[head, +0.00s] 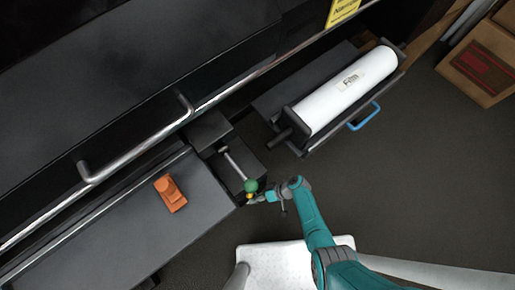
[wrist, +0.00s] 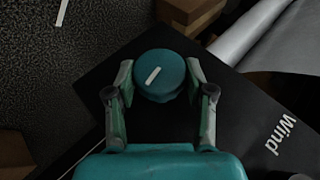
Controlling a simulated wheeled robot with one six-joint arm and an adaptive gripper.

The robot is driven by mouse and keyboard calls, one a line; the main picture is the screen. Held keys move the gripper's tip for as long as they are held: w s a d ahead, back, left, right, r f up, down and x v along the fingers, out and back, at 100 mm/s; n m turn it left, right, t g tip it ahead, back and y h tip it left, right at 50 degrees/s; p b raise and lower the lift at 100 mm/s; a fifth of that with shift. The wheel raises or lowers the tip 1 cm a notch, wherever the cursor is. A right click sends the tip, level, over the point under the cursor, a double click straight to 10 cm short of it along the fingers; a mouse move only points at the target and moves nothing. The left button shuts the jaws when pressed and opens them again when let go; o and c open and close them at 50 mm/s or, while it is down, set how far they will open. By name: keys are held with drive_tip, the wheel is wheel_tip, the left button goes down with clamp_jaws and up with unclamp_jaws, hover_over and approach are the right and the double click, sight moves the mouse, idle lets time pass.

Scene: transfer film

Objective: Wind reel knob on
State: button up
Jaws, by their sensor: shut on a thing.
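The reel knob (wrist: 160,73) is a round teal cap with a white line across its top, slanting up to the right. It stands on a black plate (wrist: 265,105) with the word "Wind" printed at its right. My gripper (wrist: 160,82) has one finger on each side of the knob and is shut on it. In the head view my gripper (head: 256,198) is at the right front corner of the dark machine bench. I cannot make out the knob there.
A lever with a green ball (head: 251,186) is close beside my gripper. An orange object (head: 170,193) lies on the dark bench (head: 110,235). A white film roll (head: 345,88) sits in a black cradle with a blue handle (head: 363,116). A cardboard box (head: 480,60) stands at upper right.

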drive_tip(key=shift+f+g+y, duration=0.1)
drive_tip(key=shift+g+y, duration=0.2)
drive_tip(key=shift+y, duration=0.4)
drive_tip(key=o, duration=1.2)
drive_tip(key=shift+c, duration=0.2)
drive_tip(key=shift+d, duration=0.1)
drive_tip(key=s+v, duration=0.1)
drive_tip(key=v, duration=1.1)
drive_tip(key=shift+w, duration=0.4)
